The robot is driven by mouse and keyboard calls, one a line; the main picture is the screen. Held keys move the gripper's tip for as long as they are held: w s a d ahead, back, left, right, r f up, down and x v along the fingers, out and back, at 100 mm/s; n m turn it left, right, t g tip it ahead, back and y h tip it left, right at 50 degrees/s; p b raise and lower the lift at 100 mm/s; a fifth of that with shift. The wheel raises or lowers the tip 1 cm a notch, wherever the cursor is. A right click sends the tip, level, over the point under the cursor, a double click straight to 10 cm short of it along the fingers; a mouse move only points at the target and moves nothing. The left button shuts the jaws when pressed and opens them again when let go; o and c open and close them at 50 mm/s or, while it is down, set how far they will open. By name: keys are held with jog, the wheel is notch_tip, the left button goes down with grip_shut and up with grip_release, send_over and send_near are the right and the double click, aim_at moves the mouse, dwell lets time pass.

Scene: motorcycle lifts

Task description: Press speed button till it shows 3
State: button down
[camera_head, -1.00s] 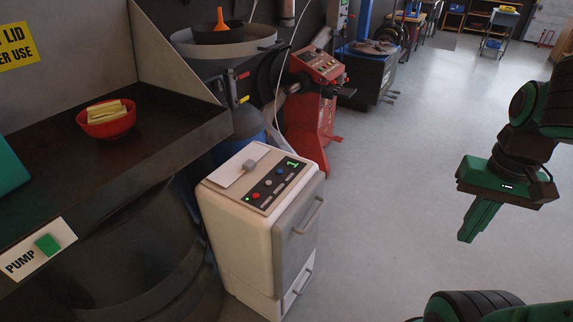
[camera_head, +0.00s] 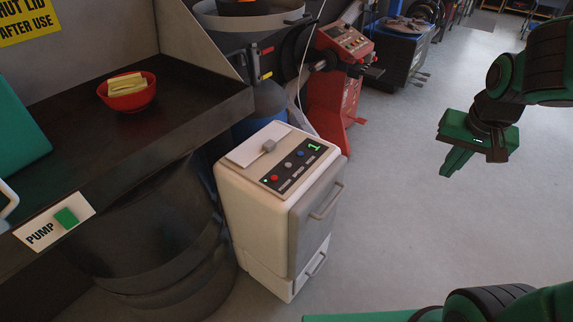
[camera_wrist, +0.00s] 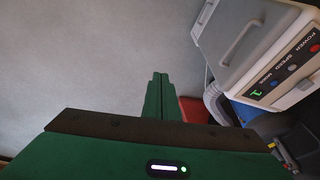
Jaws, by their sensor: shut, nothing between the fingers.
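The white machine (camera_head: 262,225) stands on the floor in the middle of the head view. Its dark control panel (camera_head: 290,181) on top carries a red, a grey and a blue button in a row, and a green display (camera_head: 315,147) reading 1. In the wrist view the labels read POWER, SPEED and MODE; the grey speed button (camera_wrist: 292,68) is the middle one. It also shows in the head view (camera_head: 288,166). My gripper (camera_head: 452,164) is shut and empty, in the air well to the right of the machine, touching nothing.
A dark bench with a red bowl (camera_head: 128,100) and a green PUMP switch (camera_head: 66,218) is at the left. A red machine (camera_head: 338,80) stands behind the white one. The front of the white machine has handles (camera_head: 327,203). The floor (camera_head: 420,230) at right is clear.

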jog(key=w+a+f+t, duration=0.1)
jog(key=w+a+t, duration=0.1)
jog(key=w+a, duration=0.55)
jog(key=n+t+y, duration=0.2)
jog(key=t+y, duration=0.1)
jog(key=y, duration=0.3)
send_over(288, 165)
jog(key=f, duration=0.2)
jog(key=shift+s+d+f, duration=0.25)
jog(key=shift+s+f, duration=0.1)
jog(key=shift+d+f, duration=0.1)
jog(key=shift+f, duration=4.3)
jog(key=shift+s+f, duration=0.1)
jog(key=shift+f, duration=0.25)
